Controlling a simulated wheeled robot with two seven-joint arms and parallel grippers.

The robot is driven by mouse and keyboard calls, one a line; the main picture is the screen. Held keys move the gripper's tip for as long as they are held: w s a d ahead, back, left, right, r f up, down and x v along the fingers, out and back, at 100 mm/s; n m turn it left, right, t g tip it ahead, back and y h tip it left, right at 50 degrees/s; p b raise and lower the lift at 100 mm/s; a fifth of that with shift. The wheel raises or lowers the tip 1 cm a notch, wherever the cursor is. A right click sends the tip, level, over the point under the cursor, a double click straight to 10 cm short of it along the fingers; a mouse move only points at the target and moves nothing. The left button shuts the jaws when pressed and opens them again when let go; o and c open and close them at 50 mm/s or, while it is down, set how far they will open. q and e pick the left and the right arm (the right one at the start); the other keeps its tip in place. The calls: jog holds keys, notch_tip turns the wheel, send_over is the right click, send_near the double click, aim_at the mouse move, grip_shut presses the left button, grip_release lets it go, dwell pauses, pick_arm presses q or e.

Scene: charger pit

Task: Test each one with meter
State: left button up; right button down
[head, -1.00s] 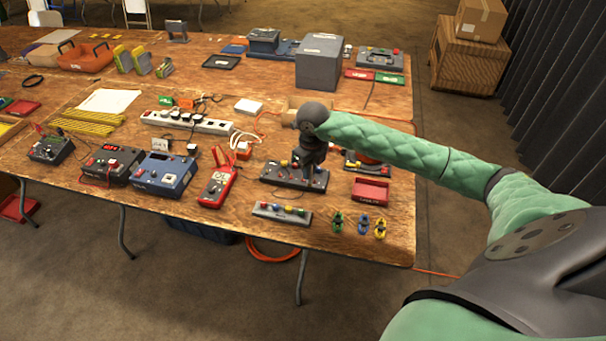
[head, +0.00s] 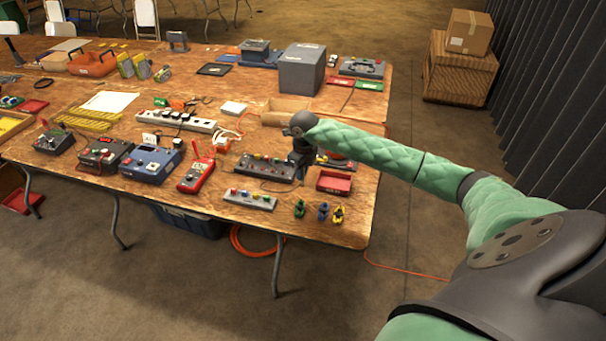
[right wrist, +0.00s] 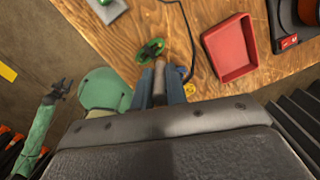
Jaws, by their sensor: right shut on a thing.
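The red meter (head: 197,174) lies face up near the front of the wooden table, left of a dark panel with coloured knobs (head: 255,167). A grey strip with coloured knobs (head: 248,199) lies in front of it. Green (head: 299,209), blue (head: 323,211) and yellow (head: 338,214) clips stand in a row at the front right. My right gripper (head: 299,168) is low at the panel's right end. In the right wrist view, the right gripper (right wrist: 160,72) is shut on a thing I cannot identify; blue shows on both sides. My left gripper (right wrist: 58,92) is small there, its jaws unclear.
A red tray (head: 334,181) sits right of my right gripper. A blue device (head: 150,165), a dark device (head: 103,154) and a white power strip (head: 178,121) stand to the left. A large grey box (head: 302,68) is at the back. Bare wood shows at the front right edge.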

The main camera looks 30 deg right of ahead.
jog(key=shift+w+a+f+n, duration=0.15)
jog(key=shift+f+n, duration=0.15)
jog(key=shift+f, duration=0.55)
notch_tip(320, 180, down, 3)
jog(key=shift+w+f+b, duration=0.1)
jog(key=shift+f+b, duration=0.1)
jog(key=shift+b, duration=0.45)
pick_arm(q)
jog(key=shift+w+d+r+b, duration=0.2)
jog(key=shift+w+d+r, duration=0.2)
jog(key=shift+w+r, duration=0.25)
jog(key=shift+w+d+r+b, duration=0.25)
jog(key=shift+w+d+r, duration=0.15)
jog(key=shift+r, duration=0.4)
jog(key=shift+w+d+r+b, duration=0.2)
jog(key=shift+w+d+r, duration=0.15)
jog(key=shift+w+r, duration=0.3)
pick_arm(e)
jog(key=shift+f, duration=0.55)
pick_arm(q)
jog(key=shift+s+r, duration=0.1)
jog(key=shift+f+b, duration=0.3)
jog(key=shift+f, duration=0.05)
